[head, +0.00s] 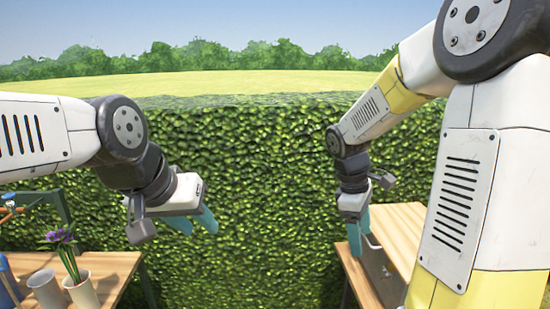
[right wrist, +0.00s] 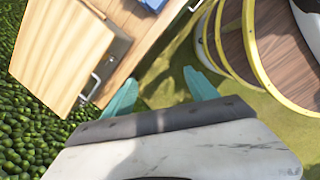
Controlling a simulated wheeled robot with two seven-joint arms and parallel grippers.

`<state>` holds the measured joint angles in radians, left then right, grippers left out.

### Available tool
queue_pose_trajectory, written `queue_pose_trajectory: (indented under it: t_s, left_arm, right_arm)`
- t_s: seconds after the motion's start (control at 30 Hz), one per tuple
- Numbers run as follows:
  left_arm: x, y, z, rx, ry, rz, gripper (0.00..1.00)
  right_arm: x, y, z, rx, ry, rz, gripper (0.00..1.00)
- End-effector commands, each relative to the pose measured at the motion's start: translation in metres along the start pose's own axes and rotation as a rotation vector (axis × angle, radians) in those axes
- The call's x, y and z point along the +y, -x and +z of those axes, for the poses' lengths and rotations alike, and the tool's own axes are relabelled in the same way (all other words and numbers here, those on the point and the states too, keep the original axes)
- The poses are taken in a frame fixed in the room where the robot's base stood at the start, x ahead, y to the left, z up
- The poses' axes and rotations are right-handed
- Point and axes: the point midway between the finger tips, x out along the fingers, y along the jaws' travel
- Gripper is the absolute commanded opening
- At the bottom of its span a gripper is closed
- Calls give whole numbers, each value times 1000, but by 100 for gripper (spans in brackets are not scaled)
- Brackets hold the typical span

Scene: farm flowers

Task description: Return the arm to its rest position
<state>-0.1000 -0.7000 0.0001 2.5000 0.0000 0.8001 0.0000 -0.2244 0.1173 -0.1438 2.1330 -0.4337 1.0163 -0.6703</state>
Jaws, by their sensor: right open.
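My left gripper (head: 194,222) hangs in front of the hedge in the head view, to the right of the left table. Its teal fingers are apart, with nothing seen between them. My right gripper (head: 360,232) points down by the left edge of the right table in the head view. In the right wrist view my right gripper (right wrist: 161,91) is open, its two teal fingers wide apart and empty. My right arm is bent, with its upper links filling the right side of the head view.
A wooden table (head: 408,225) stands at the right; a metal handle (right wrist: 90,88) shows beside it. A yellow-hooped barrel (right wrist: 240,55) is close by. The left table (head: 112,262) bears pots (head: 82,291) and a purple flower (head: 62,238). A hedge (head: 260,190) stands behind; the space between the tables is clear.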

Motion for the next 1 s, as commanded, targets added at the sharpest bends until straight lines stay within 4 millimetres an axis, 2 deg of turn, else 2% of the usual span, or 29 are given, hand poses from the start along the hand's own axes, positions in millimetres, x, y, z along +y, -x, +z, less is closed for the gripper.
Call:
queue_pose_trajectory:
  t_s: [0.03, 0.2, 0.43, 0.6, 0.7, 1.0]
  left_arm:
    - [0, 0, 0, 0, 0, 0, 36]
    - [0, 0, 0, 0, 0, 0, 36]
    - [0, 0, 0, 0, 0, 0, 36]
    - [0, 0, 0, 0, 0, 0, 36]
    - [0, 0, 0, 0, 0, 0, 36]
    - [0, 0, 0, 0, 0, 0, 36]
  right_arm:
    - [-10, 16, 6, 70, -87, 13, 67]
    - [-47, 59, 16, 296, -391, 19, 67]
    - [-97, 102, 28, 578, -754, -18, 67]
    - [-118, 117, 33, 707, -914, -52, 67]
    - [-124, 120, 33, 741, -956, -64, 67]
    - [-125, 121, 34, 750, -970, -69, 67]
